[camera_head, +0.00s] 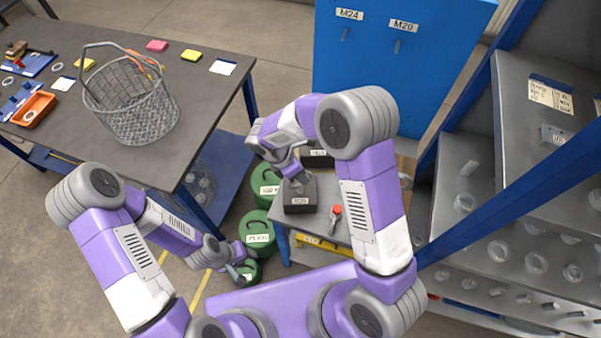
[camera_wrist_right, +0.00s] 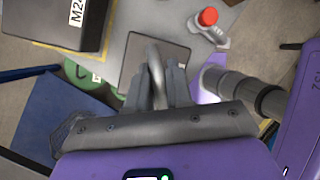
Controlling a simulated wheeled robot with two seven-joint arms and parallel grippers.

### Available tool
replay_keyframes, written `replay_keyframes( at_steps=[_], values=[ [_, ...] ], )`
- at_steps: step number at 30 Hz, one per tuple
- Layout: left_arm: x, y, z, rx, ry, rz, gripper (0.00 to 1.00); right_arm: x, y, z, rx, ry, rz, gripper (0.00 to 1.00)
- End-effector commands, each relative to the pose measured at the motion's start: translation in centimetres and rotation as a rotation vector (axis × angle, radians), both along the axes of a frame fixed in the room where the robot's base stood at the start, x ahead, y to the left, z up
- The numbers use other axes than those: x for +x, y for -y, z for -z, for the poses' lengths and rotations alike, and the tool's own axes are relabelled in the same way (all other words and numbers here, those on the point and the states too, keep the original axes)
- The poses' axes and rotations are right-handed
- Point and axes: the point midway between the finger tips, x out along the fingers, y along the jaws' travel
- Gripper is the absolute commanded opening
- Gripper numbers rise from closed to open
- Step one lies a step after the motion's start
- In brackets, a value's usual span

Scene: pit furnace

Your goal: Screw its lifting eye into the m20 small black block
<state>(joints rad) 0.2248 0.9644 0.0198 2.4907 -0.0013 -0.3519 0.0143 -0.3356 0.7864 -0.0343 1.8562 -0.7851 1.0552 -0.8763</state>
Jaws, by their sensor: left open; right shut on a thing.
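The small black block labelled M20 (camera_head: 299,203) sits on a small grey table in the head view. Its dark top also shows in the right wrist view (camera_wrist_right: 179,53). My right gripper (camera_head: 297,178) is directly above the block. My left gripper (camera_head: 238,262) is open and empty, low beside the green weights.
A larger black block labelled M24 (camera_head: 317,158) stands behind. Green weights (camera_head: 257,236) stand left of the small table. A dark workbench (camera_head: 185,105) holds a wire basket (camera_head: 137,110). Grey shelving (camera_head: 470,190) stands right.

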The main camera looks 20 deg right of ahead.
Motion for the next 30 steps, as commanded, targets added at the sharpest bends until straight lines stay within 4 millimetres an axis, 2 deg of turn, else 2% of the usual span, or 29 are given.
replay_keyframes(
  at_steps=[2,9,17,20,21,24,26,30],
  values=[
    [0.0,0.0,-0.05,0.0,0.0,0.0,0.43,0.14,-0.01,-0.09,0.001,0.004,0.015,0.0],
    [0.0,0.0,-0.57,0.0,0.0,0.0,0.43,0.09,0.05,-0.1,0.001,0.003,0.289,0.0],
    [0.0,-0.01,-0.53,0.0,0.0,0.0,0.43,0.07,0.02,-0.06,0.002,0.003,0.308,0.0],
    [0.0,-0.01,-0.77,0.0,0.0,0.0,0.43,0.11,0.05,-0.08,0.002,0.004,0.43,0.0],
    [0.0,0.0,-0.72,0.0,0.0,0.0,0.43,0.04,-0.05,-0.07,0.003,0.003,0.433,0.25],
    [0.0,0.0,-0.67,0.0,0.0,0.0,0.43,0.01,-0.04,-0.03,0.002,0.003,0.427,0.4],
    [0.0,0.0,-0.67,0.0,0.0,0.0,0.43,-0.01,-0.02,-0.01,0.002,0.003,0.426,0.49],
    [0.0,0.0,-0.66,0.0,0.0,0.0,0.43,-0.03,-0.01,0.0,0.002,0.001,0.426,0.5]
  ],
)
